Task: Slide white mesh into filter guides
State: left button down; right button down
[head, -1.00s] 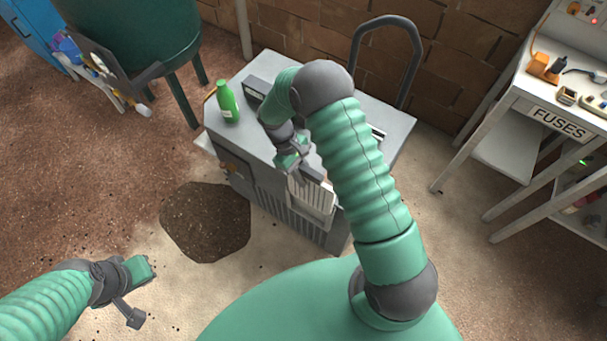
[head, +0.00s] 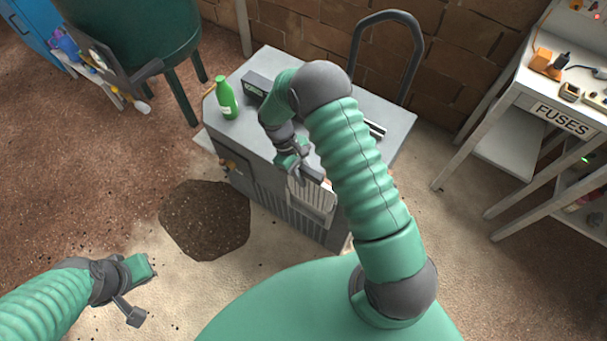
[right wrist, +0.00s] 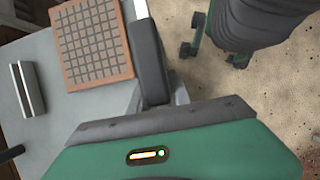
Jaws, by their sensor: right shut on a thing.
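In the head view my right gripper (head: 306,172) is at the upper front of a grey machine (head: 285,215), over a pale ribbed panel (head: 309,196). In the right wrist view a brown-framed square with a greyish grid (right wrist: 96,45), apparently the mesh, lies beside my dark finger (right wrist: 149,62). A pale strip (right wrist: 134,9) shows at its edge. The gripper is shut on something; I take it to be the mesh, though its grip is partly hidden. The guides cannot be made out clearly. My left gripper (head: 140,292) is open and empty above the floor at lower left.
A green bottle (head: 226,98) and a dark box (head: 255,86) stand on the machine top. A grey hoop handle (head: 385,22) rises behind. A white bench labelled FUSES (head: 562,118) stands at right, and a dark green tank (head: 135,35) at upper left. A dark patch (head: 205,220) marks the floor.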

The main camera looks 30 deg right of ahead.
notch_tip(320, 180, down, 7)
jog(key=b, duration=0.4)
jog(key=shift+r, duration=0.15)
dwell(2.1)
jog(key=shift+r+p, duration=0.25)
jog(key=shift+p, duration=0.05)
jog(key=shift+p, duration=0.3)
dwell(1.2)
jog(key=shift+f, duration=0.25)
jog(key=shift+r, duration=0.25)
dwell(1.3)
jog(key=shift+f, duration=0.3)
jog(key=shift+a, duration=0.1)
jog(key=shift+r+p, duration=0.25)
jog(key=shift+p, duration=0.15)
dwell(0.6)
